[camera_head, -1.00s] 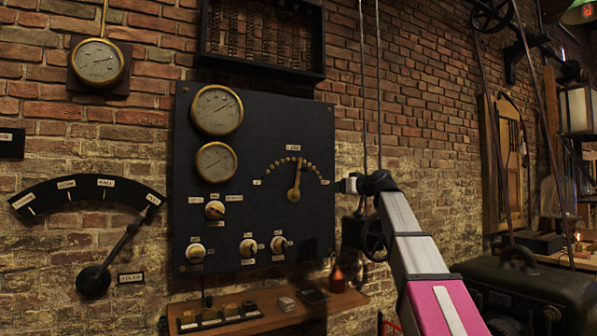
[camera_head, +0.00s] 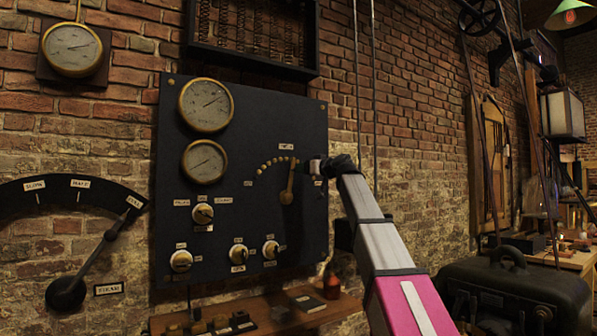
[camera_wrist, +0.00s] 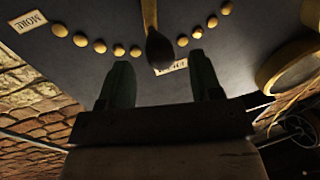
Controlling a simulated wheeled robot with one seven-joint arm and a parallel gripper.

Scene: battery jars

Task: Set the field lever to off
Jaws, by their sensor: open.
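The lever on the dark panel is a brass arm (camera_head: 288,182) pivoted at its lower end. It stands nearly upright, its upper end right of the top of an arc of brass studs (camera_head: 268,166). A small label sits above the arc; I cannot read it surely. In the wrist view, turned upside down, the lever's dark knob (camera_wrist: 159,47) lies just ahead of and between my gripper's (camera_wrist: 160,62) fingertips. A label MORE (camera_wrist: 33,22) marks one arc end. My gripper (camera_head: 308,167) is open, just right of the lever's upper end in the head view; contact is unclear.
The panel (camera_head: 240,115) also bears two round gauges (camera_head: 206,105) and several small knobs (camera_head: 181,261). A larger lever (camera_head: 90,262) on a black quadrant is at left. A shelf (camera_head: 345,307) with small items runs below.

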